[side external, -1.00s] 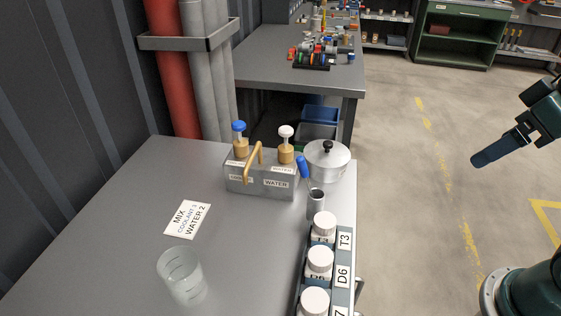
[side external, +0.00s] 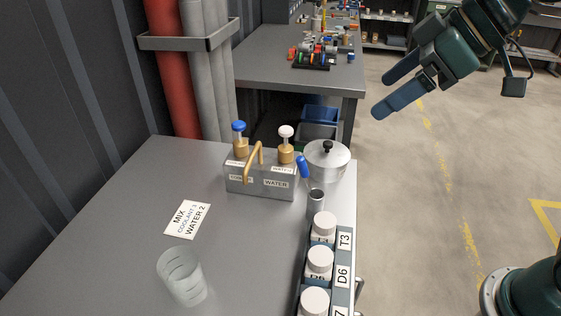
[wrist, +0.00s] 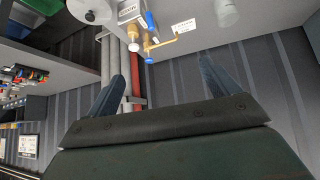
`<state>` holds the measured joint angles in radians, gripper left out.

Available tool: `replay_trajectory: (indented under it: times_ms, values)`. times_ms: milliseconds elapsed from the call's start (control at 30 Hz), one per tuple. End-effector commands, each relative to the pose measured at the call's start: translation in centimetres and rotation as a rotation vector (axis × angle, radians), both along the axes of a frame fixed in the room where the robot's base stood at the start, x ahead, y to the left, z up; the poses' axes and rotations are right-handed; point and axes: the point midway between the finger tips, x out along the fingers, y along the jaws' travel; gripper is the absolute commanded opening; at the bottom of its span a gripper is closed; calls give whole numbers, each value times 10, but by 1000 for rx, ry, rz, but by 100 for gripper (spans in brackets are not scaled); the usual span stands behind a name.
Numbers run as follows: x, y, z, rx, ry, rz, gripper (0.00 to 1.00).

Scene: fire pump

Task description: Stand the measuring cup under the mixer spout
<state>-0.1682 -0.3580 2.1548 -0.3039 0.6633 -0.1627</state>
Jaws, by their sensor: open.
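The measuring cup (side external: 182,277) is clear and stands upright at the front left of the grey table; it also shows at the top of the wrist view (wrist: 226,14). The mixer (side external: 261,178) is a grey box with a blue-topped and a white-topped plunger and a brass spout (side external: 250,165) reaching over its front. The table below the spout looks bare. My gripper (side external: 381,97) is open and empty, high in the air to the right of the table, apart from the cup and the mixer. Its two fingers also show in the wrist view (wrist: 160,88).
White-capped bottles (side external: 320,260) line the right edge. A mixing label (side external: 187,219) lies left of centre. The middle of the table is clear.

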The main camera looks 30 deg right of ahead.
Motion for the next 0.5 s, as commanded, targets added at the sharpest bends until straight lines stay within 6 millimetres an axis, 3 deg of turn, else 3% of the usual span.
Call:
replay_trajectory:
  times_ms: [200,500]
  values:
    - [37,67,-2,64,-70,225,88]
    - [66,164,-10,203,-161,495,88]
